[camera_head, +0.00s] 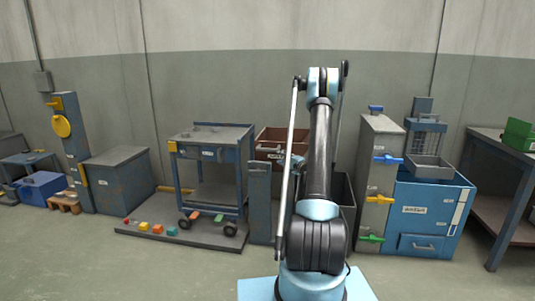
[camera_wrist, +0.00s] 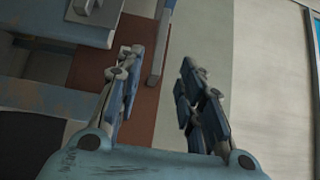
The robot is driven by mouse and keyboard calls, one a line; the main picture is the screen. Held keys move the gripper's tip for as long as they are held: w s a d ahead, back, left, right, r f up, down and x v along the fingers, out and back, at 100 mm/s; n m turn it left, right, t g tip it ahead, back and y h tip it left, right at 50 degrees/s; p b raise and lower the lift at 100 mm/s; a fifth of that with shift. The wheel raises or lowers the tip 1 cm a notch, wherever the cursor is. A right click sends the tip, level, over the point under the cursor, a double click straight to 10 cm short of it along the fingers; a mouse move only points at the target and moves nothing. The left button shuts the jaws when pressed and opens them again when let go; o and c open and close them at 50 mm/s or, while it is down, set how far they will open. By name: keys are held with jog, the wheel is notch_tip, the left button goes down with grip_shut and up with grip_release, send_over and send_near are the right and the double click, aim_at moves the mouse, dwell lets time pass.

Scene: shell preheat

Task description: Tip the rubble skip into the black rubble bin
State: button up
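A rust-brown open box, which looks like the rubble skip (camera_head: 270,140), stands behind my arm, right of the blue cart. My arm covers its right part. A dark open bin, likely the black rubble bin (camera_head: 348,200), stands low behind my arm and is mostly hidden; its inside cannot be seen. In the wrist view my gripper (camera_wrist: 157,58) has its two fingers spread with nothing held between them. A rust-brown strip (camera_wrist: 142,112) shows behind the left finger; I cannot tell whether it is the skip.
A blue cart (camera_head: 212,150) stands left, with small coloured blocks (camera_head: 158,229) on the low plate before it. A grey post (camera_head: 260,203) stands beside it. A pillar with coloured handles (camera_head: 380,180) and a blue cabinet (camera_head: 428,215) stand right. The front floor is clear.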

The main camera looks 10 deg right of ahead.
aim_at(269, 150)
jog(key=x, duration=1.5)
jog(key=shift+c, duration=0.6)
grip_shut()
